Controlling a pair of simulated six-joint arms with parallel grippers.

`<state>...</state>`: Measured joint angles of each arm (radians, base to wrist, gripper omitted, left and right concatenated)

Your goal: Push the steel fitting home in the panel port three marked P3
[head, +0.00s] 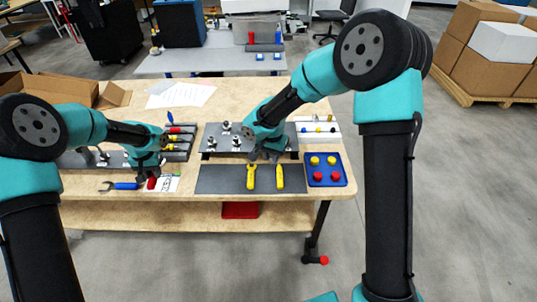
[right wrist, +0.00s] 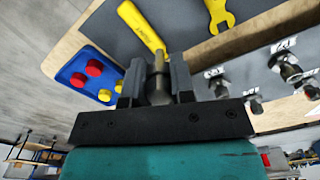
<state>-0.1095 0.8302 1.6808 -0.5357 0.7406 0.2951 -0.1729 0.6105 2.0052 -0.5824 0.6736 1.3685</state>
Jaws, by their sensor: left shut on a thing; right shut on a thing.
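The grey raised panel (head: 221,137) stands mid-table with several upright metal fittings on it. It also shows in the right wrist view (right wrist: 258,88), with small labels beside the fittings; I cannot read P3 for certain. My right gripper (head: 264,157) is at the panel's front right edge. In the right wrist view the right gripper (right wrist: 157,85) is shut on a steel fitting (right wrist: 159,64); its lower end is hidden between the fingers. My left gripper (head: 149,173) is low over the front left of the table, shut on a small red object (head: 151,184).
A dark mat (head: 218,179) with two yellow tools (head: 251,176) lies in front of the panel. A blue tray (head: 341,181) with red and yellow knobs is to the right. A blue-handled wrench (head: 124,186) and a printed card (head: 168,185) lie near the left gripper.

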